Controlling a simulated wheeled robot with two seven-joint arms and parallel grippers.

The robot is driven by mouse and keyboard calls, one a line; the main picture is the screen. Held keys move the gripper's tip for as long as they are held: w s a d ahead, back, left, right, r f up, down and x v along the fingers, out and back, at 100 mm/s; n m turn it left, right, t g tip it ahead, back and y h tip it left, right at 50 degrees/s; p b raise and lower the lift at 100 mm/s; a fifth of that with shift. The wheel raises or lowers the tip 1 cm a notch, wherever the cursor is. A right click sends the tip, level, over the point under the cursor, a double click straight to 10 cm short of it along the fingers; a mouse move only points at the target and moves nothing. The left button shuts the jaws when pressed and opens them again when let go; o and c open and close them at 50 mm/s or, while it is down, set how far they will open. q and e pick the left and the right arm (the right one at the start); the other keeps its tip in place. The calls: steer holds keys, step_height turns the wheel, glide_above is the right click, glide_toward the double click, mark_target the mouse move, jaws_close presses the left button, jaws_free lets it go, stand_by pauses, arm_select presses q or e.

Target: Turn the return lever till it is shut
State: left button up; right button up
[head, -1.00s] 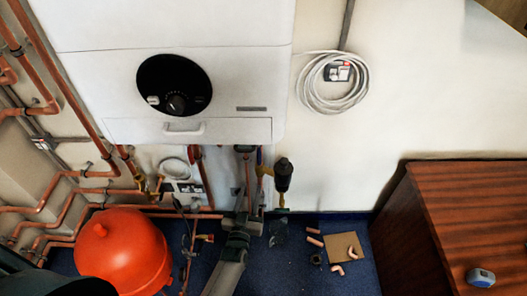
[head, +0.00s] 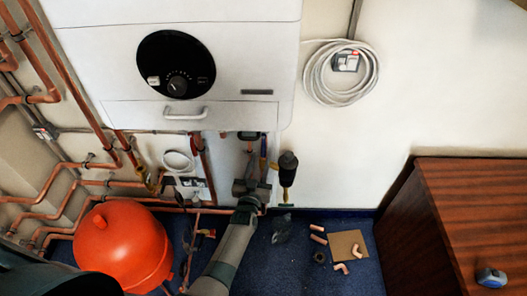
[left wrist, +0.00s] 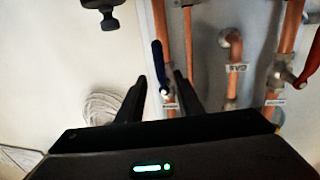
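The blue lever (left wrist: 160,65) is on a copper pipe in the left wrist view, hanging roughly upright. A label (left wrist: 168,106) below it is too small to read. My left gripper (left wrist: 159,78) is open, with one finger on each side of the lever's lower part; I cannot tell whether either touches it. In the head view the left gripper (head: 250,140) reaches up under the boiler, and its fingers are hard to make out. A small blue part (head: 263,146) shows beside it. My right gripper is not in view.
The white boiler (head: 230,60) hangs above. A black cylinder (head: 288,168) hangs close right of the gripper. A red vessel (head: 120,245) and copper fittings (head: 318,240) are on the floor.

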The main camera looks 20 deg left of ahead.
mark_target(263, 150)
arm_select(q)
steer(key=w+b, duration=0.1)
steer(key=w, duration=0.1)
steer(key=w+b, duration=0.1)
steer(key=w, duration=0.1)
steer(key=w+b, duration=0.1)
steer(key=w, duration=0.1)
steer(key=shift+w+a+f, duration=0.15)
steer(key=shift+w+a, duration=0.15)
steer(key=shift+a, duration=0.1)
steer(key=shift+w+a+b, duration=0.1)
steer(key=shift+w+b, duration=0.2)
steer(key=shift+w, duration=0.2)
jaws_close()
